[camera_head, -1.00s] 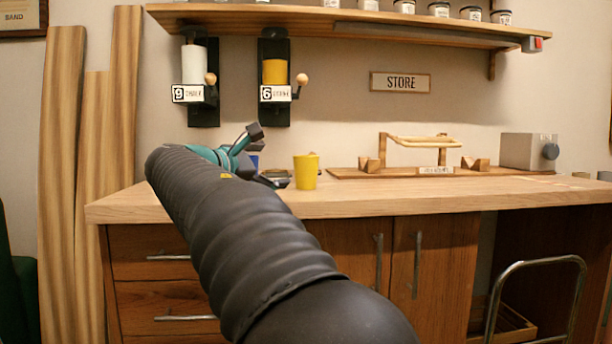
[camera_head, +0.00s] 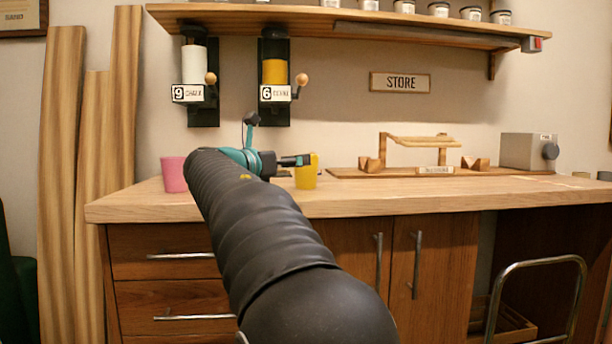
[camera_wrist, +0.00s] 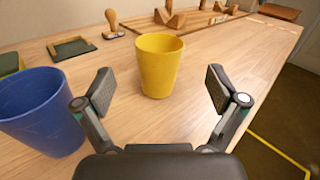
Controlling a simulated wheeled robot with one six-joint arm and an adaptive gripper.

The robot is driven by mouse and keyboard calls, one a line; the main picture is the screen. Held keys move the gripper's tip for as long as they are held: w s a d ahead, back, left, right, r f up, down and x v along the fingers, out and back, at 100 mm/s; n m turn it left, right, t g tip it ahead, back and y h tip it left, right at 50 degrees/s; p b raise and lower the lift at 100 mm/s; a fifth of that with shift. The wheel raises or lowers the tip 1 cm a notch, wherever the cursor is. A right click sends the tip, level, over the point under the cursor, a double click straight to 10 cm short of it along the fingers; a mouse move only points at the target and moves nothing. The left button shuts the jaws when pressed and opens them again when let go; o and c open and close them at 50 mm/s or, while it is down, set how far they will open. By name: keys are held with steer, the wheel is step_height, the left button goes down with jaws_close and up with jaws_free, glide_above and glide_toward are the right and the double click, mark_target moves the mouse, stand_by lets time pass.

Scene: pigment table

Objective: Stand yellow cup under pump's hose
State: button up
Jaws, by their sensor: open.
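The yellow cup (camera_head: 307,175) stands upright on the wooden counter. In the wrist view the yellow cup (camera_wrist: 159,68) is just ahead of my gripper (camera_wrist: 160,92), centred between the spread fingertips, with clear gaps on both sides. In the head view my gripper (camera_head: 299,161) is at the cup's left side, near its upper part. It is open and empty. I cannot make out a pump's hose in either view. A grey box with a dark knob (camera_head: 528,151) stands at the counter's right; I cannot tell whether it is the pump.
A blue cup (camera_wrist: 40,110) stands close to my left finger. A pink cup (camera_head: 174,175) stands at the counter's left. Two wall dispensers (camera_head: 275,92) hang above. The counter (camera_head: 420,199) is bare at front right.

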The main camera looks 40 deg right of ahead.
steer(key=shift+x, duration=3.65)
steer(key=c, duration=1.3)
steer(key=shift+r, duration=0.1)
steer(key=shift+r, duration=0.1)
